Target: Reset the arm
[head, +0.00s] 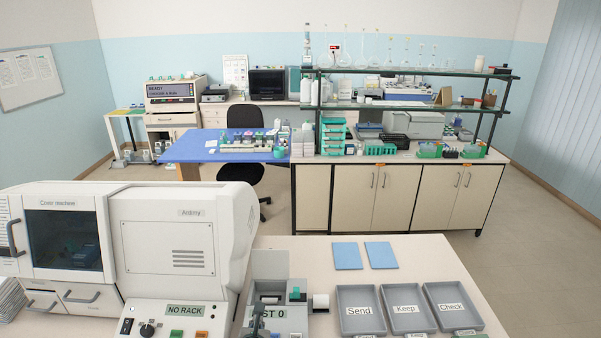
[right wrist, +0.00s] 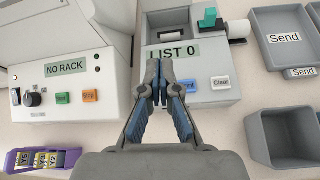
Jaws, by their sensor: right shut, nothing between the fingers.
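My right gripper (right wrist: 163,82) shows in the right wrist view with its two dark, blue-padded fingers together. Nothing shows between them. The fingers are over the front of a grey printer device (right wrist: 195,75) with a "LIST 0" label and "Print" and "Clear" buttons. I cannot tell whether the tips touch it. In the head view this device (head: 285,290) stands to the right of the large white cover machine (head: 170,245). My left gripper is not in either view.
Grey trays marked Send (head: 344,293), Keep (head: 384,290) and Check (head: 430,290) lie at the right. Two blue sheets (head: 347,256) lie behind them. A purple rack with yellow-labelled items (right wrist: 14,162) and an empty grey bin (right wrist: 256,150) stand either side of my right gripper.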

